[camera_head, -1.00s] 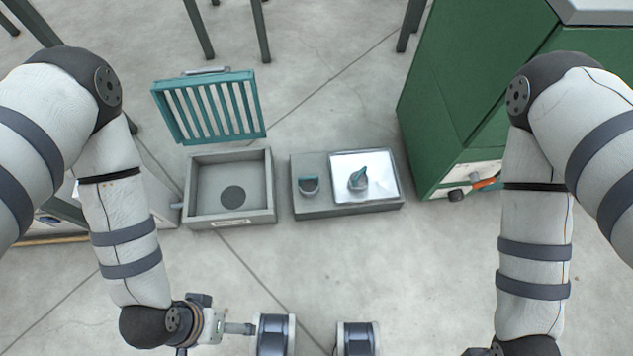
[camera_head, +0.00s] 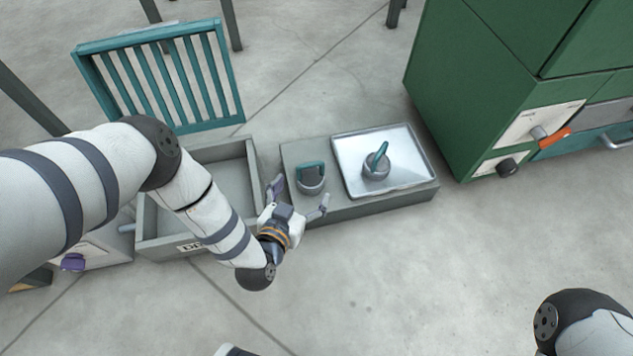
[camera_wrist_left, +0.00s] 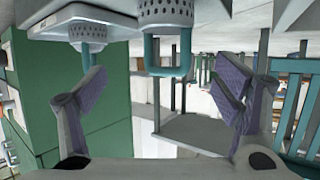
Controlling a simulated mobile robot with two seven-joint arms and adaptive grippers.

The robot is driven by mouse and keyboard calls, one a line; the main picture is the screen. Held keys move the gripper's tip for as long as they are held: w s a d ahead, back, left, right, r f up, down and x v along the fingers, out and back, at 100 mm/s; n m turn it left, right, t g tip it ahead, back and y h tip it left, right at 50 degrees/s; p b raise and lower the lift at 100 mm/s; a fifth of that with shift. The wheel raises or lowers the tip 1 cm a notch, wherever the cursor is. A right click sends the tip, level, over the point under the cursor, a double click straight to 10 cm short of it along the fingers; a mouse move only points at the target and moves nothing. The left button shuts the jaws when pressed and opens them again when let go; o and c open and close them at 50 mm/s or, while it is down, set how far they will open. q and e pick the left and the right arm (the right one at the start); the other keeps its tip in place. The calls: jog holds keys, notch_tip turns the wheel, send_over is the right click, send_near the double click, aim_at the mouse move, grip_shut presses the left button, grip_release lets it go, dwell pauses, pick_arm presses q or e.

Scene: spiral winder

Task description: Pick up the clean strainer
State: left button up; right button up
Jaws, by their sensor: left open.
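Two small grey strainers with teal handles stand on a grey block. One strainer (camera_head: 312,187) is on the block's left part, and the other strainer (camera_head: 375,171) is on a shiny tray at the right. I cannot tell from their looks which is clean. My left gripper (camera_head: 301,194) is open and empty, just in front of the left strainer, its fingers spread. In the left wrist view the left strainer's perforated cup (camera_wrist_left: 165,14) and handle loop appear at the top, between the open fingers (camera_wrist_left: 160,92). The right gripper is out of view.
The grey block (camera_head: 350,208) carries the shiny tray (camera_head: 405,155). A grey bin (camera_head: 163,246) with a raised teal slatted lid (camera_head: 160,75) stands at left, partly behind my left arm. A green cabinet (camera_head: 470,80) stands at right. The floor in front is clear.

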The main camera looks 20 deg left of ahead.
aim_at(309, 181)
pick_arm(q)
jog(key=b+x, duration=0.1)
jog(key=x, duration=0.1)
jog(key=b+x, duration=0.1)
jog(key=x, duration=0.1)
jog(key=a+b+x, duration=0.1)
jog(key=b+x, duration=0.1)
jog(key=x, duration=0.1)
jog(key=shift+s+f, duration=0.2)
jog(key=shift+f, duration=0.15)
jog(key=shift+w+d, duration=0.1)
jog(key=shift+w, duration=0.15)
grip_shut()
